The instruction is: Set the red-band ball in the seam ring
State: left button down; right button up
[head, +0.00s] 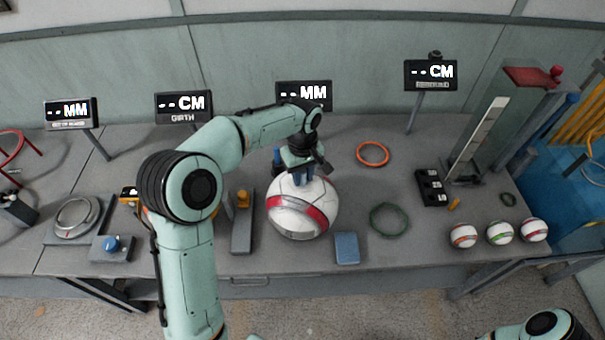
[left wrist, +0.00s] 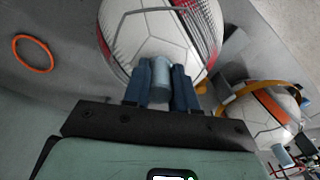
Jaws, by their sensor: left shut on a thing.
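The large white ball with a red band (head: 285,222) is at mid-table in the head view, and its panels fill the top of the left wrist view (left wrist: 150,40). Thin wire-like lines cross it there. My left gripper (head: 303,178) is directly above it, its blue fingers (left wrist: 161,85) shut on a pale grey-blue cylindrical grip (left wrist: 160,72) against the ball. I cannot tell if the ball touches the table. A round silver ring (head: 77,216) sits on a grey base at the table's left; I cannot confirm it is the seam ring. My right gripper is out of view.
An orange ring (head: 373,143) and a green ring (head: 388,204) lie right of the ball. A blue block (head: 346,248) is in front. Three small balls (head: 499,232) stand at the right. Another ball, orange-banded (left wrist: 275,105), shows in the left wrist view. Display posts line the back.

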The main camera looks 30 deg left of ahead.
pick_arm(q)
jog(key=shift+f, duration=0.2)
jog(key=c, duration=0.9)
grip_release()
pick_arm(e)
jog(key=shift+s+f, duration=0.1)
pick_arm(q)
jog(key=shift+r, duration=0.25)
notch_tip(320, 180, up, 12)
jog(key=p, duration=0.2)
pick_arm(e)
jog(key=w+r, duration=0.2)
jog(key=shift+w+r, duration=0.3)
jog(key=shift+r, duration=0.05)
